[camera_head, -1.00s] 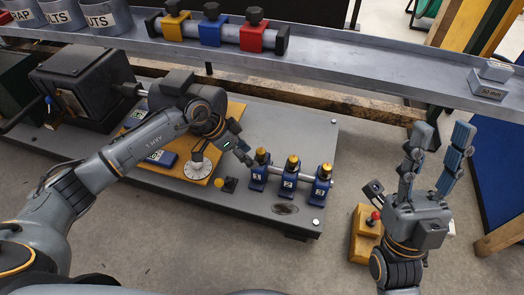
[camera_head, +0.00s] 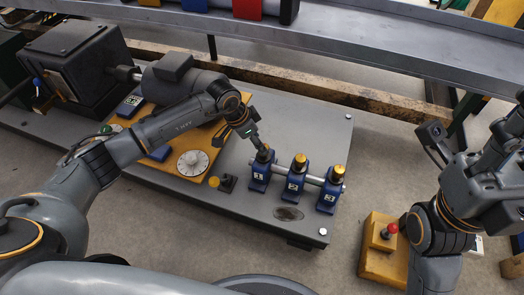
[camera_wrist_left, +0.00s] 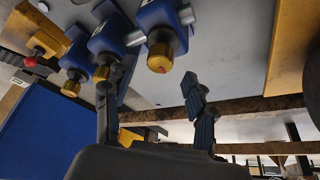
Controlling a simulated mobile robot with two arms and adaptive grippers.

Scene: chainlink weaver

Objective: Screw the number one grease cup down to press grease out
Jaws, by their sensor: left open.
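Three blue blocks numbered 1, 2 and 3 stand on a rod, each topped by a brass grease cup. The number one cup (camera_head: 264,153) is the leftmost; number two (camera_head: 299,160) and number three (camera_head: 338,171) follow to its right. My left gripper (camera_head: 252,138) is at the number one cup from above left, covering part of it. In the left wrist view, the fingers of my left gripper (camera_wrist_left: 150,97) are spread, with the nearest cup (camera_wrist_left: 160,58) just beyond the gap between them. Contact cannot be told. My right gripper (camera_head: 508,135) is at the right edge, its fingers partly cut off.
A white dial (camera_head: 193,163) on a yellow plate, a yellow button (camera_head: 214,182) and a black knob (camera_head: 228,183) sit left of the blocks. A yellow box with a red knob (camera_head: 391,229) is at front right. The grey plate (camera_head: 310,120) behind the cups is clear.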

